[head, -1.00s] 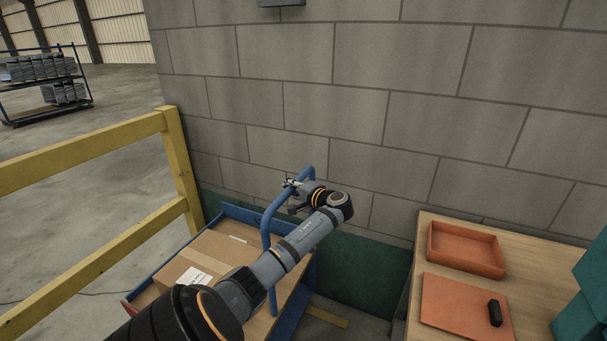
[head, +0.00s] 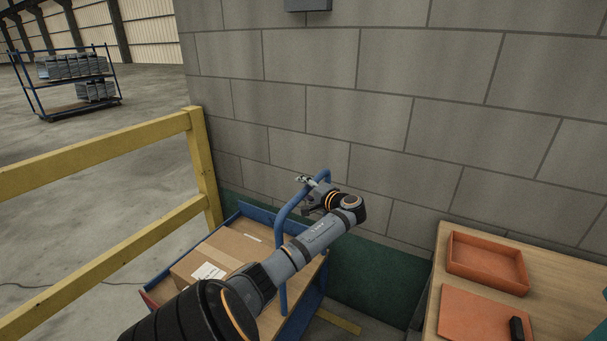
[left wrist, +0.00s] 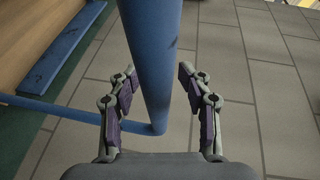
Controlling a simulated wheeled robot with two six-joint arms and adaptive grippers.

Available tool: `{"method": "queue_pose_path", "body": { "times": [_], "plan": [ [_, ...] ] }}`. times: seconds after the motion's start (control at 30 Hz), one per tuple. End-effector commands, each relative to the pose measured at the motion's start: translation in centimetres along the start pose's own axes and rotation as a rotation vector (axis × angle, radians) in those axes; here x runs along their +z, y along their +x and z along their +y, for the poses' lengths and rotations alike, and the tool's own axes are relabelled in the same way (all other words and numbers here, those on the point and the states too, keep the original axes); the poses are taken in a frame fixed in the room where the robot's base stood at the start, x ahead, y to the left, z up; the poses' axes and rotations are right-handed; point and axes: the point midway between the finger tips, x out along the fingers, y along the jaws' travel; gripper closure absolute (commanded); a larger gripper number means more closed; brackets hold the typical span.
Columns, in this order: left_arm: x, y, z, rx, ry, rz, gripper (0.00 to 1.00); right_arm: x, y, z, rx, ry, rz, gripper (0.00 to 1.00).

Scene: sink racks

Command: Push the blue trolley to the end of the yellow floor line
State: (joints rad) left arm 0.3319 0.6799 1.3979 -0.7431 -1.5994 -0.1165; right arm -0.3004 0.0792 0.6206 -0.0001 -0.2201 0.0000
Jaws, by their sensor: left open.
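The blue trolley (head: 314,292) stands beside the block wall, with a cardboard box (head: 232,250) on its deck. Its tall blue handle (head: 281,240) rises at the near end; it also shows in the left wrist view (left wrist: 152,60). My left gripper (head: 304,181) is near the top of the handle. In the left wrist view the open fingers (left wrist: 158,78) stand on both sides of a handle bar, with gaps visible. A short piece of yellow floor line (head: 339,320) shows right of the trolley; its end cannot be made out. My right gripper is out of view.
A yellow railing (head: 95,160) runs along the left, its post near the trolley. The grey wall (head: 400,110) is behind. A wooden table (head: 440,262) with an orange tray (head: 487,265) stands at right. A loaded blue rack (head: 78,82) stands far left.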

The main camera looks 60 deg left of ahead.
Motion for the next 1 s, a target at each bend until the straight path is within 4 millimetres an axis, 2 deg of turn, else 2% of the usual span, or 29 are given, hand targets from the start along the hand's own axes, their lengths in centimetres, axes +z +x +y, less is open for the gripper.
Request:
{"method": "queue_pose_path", "body": {
  "times": [0.17, 0.27, 0.5, 0.7, 0.83, 1.0],
  "plan": [
    [0.0, -0.2, 0.1, 0.002, 0.001, 0.000, 0.53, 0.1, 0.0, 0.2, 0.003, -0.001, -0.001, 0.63],
    [-0.1, -1.2, 0.2, 0.003, 0.001, 0.003, 0.53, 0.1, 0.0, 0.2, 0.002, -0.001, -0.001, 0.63],
    [-0.1, -7.0, 0.3, 0.007, -0.002, 0.003, 0.53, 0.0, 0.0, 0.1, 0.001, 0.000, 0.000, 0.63],
    [-0.1, -10.7, 0.2, 0.004, -0.001, 0.001, 0.53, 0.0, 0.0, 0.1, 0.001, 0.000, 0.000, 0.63],
    [0.0, -11.8, 0.1, 0.001, 0.001, 0.000, 0.53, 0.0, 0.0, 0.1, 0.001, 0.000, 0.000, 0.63],
    [0.0, -12.0, 0.1, 0.001, 0.001, -0.001, 0.53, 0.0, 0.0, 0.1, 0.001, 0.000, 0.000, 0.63]
  ]
}}
